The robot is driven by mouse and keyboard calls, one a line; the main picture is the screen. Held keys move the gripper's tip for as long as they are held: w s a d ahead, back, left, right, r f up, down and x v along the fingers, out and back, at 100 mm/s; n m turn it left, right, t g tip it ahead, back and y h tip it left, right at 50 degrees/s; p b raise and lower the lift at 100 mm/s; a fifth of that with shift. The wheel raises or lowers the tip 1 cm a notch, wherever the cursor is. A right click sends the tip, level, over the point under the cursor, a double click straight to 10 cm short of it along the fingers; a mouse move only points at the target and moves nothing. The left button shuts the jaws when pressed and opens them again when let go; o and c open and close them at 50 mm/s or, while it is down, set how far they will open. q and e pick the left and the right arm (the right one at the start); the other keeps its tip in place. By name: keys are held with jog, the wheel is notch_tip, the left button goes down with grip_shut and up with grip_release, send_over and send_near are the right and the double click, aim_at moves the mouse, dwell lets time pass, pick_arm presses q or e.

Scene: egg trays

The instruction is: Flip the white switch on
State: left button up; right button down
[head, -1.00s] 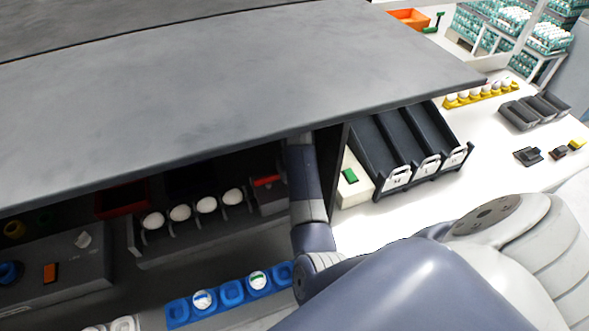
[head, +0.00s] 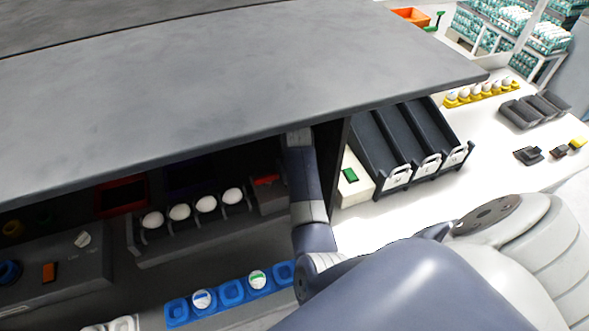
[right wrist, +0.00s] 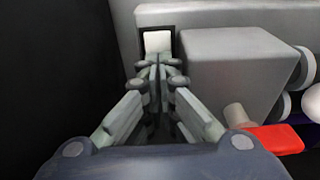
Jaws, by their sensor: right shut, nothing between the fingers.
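The white switch (right wrist: 158,41) sits in a black frame on a grey panel, at the top middle of the right wrist view. Its on or off position cannot be told. My right gripper (right wrist: 158,68) is shut and empty, its fingertips just in front of the switch's lower edge. Whether they touch it cannot be told. In the head view my right arm reaches under the dark grey panel (head: 230,95), which hides the gripper and the switch. My left gripper is not in view.
A grey block (right wrist: 230,75) stands right beside the switch, with a red lever (right wrist: 275,138) close to my right gripper. A dark wall (right wrist: 60,70) is at left. Several eggs (head: 206,204) sit in a rack under the panel, behind a blue tray (head: 232,292).

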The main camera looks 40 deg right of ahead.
jog(key=shift+s+f, duration=0.1)
jog(key=shift+f, duration=0.4)
jog(key=shift+a, duration=0.1)
notch_tip(320, 180, up, 2)
jog(key=shift+r+p, duration=0.25)
jog(key=shift+p, duration=0.65)
jog(key=shift+r, duration=2.25)
jog(key=shift+f, duration=0.1)
